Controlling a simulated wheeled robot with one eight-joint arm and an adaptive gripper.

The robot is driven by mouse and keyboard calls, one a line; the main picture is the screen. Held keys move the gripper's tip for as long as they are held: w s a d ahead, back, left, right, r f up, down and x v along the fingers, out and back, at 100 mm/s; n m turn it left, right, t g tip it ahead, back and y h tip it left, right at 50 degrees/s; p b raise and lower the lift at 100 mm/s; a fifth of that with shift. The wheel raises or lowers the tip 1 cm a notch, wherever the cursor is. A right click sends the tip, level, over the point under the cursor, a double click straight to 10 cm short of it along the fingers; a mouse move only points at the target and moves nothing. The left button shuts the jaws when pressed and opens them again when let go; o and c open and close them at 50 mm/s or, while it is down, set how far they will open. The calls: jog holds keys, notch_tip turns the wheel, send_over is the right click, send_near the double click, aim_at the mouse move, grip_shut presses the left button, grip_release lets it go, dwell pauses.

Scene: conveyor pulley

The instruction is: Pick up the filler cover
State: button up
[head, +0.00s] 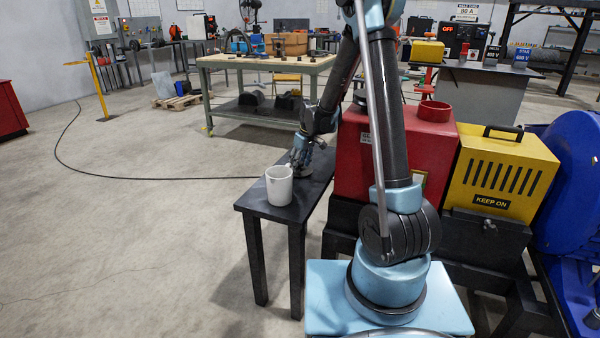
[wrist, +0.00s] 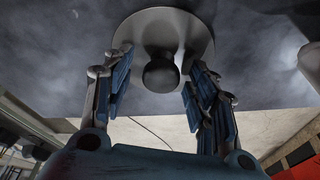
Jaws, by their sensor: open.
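The filler cover (wrist: 190,30) is a round grey disc with a dark knob (wrist: 160,75) at its middle, on the small dark table (head: 322,180). In the head view only a grey bit of the cover (head: 304,172) shows, mostly hidden by my gripper (head: 300,158). In the wrist view my gripper (wrist: 160,70) is open. Its blue-padded fingers stand on either side of the knob, with visible gaps on both sides. Whether the fingertips touch the disc I cannot tell.
A white mug (head: 279,186) stands on the table's near end, close to my gripper. A red housing (head: 352,165) with a round red neck (head: 434,111) on top stands right of the table. A yellow box (head: 505,170) is further right.

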jog(key=shift+f, duration=0.25)
grip_shut()
jog(key=shift+r, duration=0.1)
notch_tip(320, 180, up, 18)
dwell(0.7)
